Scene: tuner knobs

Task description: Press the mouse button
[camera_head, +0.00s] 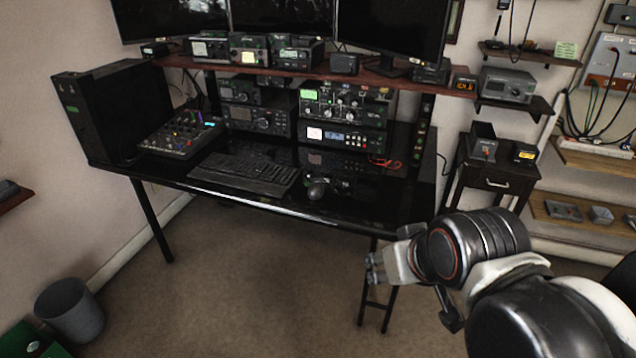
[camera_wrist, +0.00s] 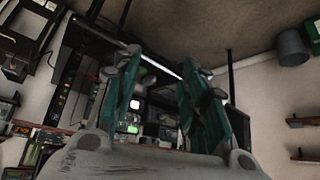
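The dark mouse (camera_head: 316,190) rests on the black glossy desk (camera_head: 335,212) near its front edge, just right of the keyboard (camera_head: 245,173). Its buttons are too small to make out. My gripper (camera_head: 373,269) is in front of the desk, to the right of the mouse and lower in the picture, apart from it. In the wrist view my gripper (camera_wrist: 165,78) shows two green-sided fingers spread apart with nothing held between them. The wrist view is upside down, and I cannot clearly pick out the mouse there.
Radios (camera_head: 343,105) stand at the back of the desk under a shelf with monitors. A mixer (camera_head: 182,134) and black tower (camera_head: 100,115) are at left. A small side table (camera_head: 490,178) stands right. A grey bin (camera_head: 69,309) is on the floor. Floor before the desk is clear.

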